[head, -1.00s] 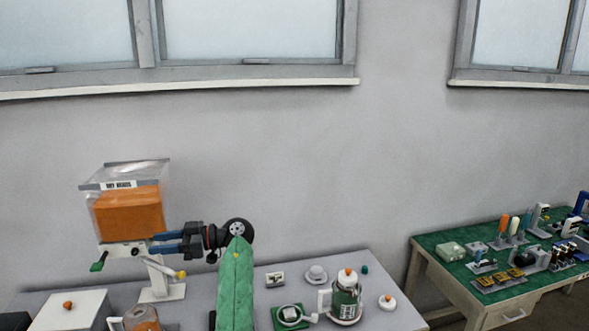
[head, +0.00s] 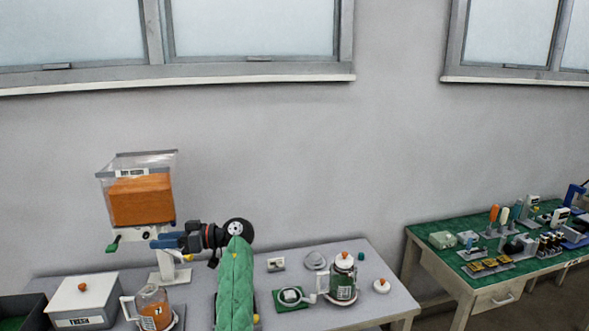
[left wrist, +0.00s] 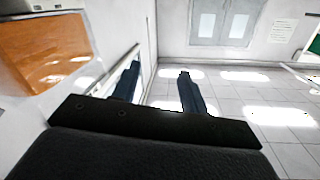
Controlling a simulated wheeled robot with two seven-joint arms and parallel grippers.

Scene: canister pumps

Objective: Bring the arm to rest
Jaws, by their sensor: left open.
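My left gripper (head: 165,241) is open and empty in the head view. Its blue fingers point left and overlap the lower front of the dispenser, a clear bin with orange contents (head: 141,201); whether they touch it I cannot tell. In the left wrist view the two dark blue fingers (left wrist: 160,72) are spread apart with nothing between them, and the orange contents (left wrist: 50,50) show at the left. My green-sleeved left arm (head: 236,285) rises over the table. My right gripper is not in view.
On the grey table (head: 375,262) stand a white box (head: 82,300) with an orange knob, a jug with orange contents (head: 153,308), a glass canister (head: 343,280) and a white lid (head: 381,286). A green-topped bench (head: 440,260) with tools stands at the right.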

